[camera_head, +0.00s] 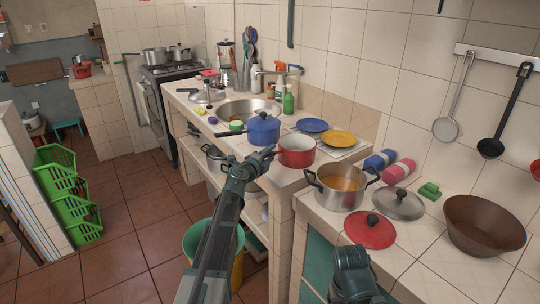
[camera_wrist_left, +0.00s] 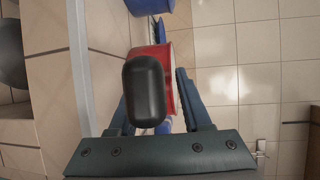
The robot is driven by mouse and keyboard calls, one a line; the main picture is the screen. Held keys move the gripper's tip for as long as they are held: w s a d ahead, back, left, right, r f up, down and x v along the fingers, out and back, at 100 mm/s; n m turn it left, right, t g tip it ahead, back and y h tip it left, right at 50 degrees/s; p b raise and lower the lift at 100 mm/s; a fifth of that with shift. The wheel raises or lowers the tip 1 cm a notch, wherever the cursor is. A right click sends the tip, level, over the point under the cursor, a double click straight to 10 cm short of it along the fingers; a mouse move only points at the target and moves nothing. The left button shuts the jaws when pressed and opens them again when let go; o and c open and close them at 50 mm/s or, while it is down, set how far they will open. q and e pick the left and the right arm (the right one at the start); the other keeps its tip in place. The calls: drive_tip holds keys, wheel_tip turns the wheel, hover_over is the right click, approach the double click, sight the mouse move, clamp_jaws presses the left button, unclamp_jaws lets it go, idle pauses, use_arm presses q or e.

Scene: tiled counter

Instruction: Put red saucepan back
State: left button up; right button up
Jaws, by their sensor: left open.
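The red saucepan (camera_head: 297,152) stands upright on the tiled counter, just right of the lidded blue pot (camera_head: 263,130). My left gripper (camera_head: 267,158) is at the saucepan's left side, around its handle. In the left wrist view, the black handle (camera_wrist_left: 144,92) lies between the two spread fingers of the left gripper (camera_wrist_left: 155,110), with the red pan body (camera_wrist_left: 165,62) beyond it. The gripper is open; contact with the handle cannot be told. Part of my right arm (camera_head: 354,275) shows at the bottom; its fingers cannot be made out.
A steel pot (camera_head: 341,189) of orange-brown food stands to the right, near a steel lid (camera_head: 398,203), a red lid (camera_head: 370,231) and a brown bowl (camera_head: 484,224). Blue and pink rolls (camera_head: 398,172) lie by the wall. Blue and yellow plates (camera_head: 338,138) lie behind the saucepan.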

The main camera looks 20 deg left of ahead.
use_arm(q)
drive_tip(key=p+v, duration=0.1)
drive_tip(key=v, duration=1.1)
drive_tip(key=shift+a+r, duration=0.1)
drive_tip(key=shift+r, duration=0.05)
drive_tip(key=s+d+f+n+g+y, duration=0.7)
drive_tip(key=s+d+f+n+g, duration=0.3)
drive_tip(key=s+f+n, duration=0.6)
drive_tip(key=s+d+f+n+g+h, duration=0.1)
drive_tip(key=s+d+f+g+h, duration=0.2)
drive_tip(key=s+d, duration=1)
drive_tip(key=s+g, duration=0.1)
drive_tip(key=g, duration=0.2)
drive_tip(key=shift+g, duration=0.3)
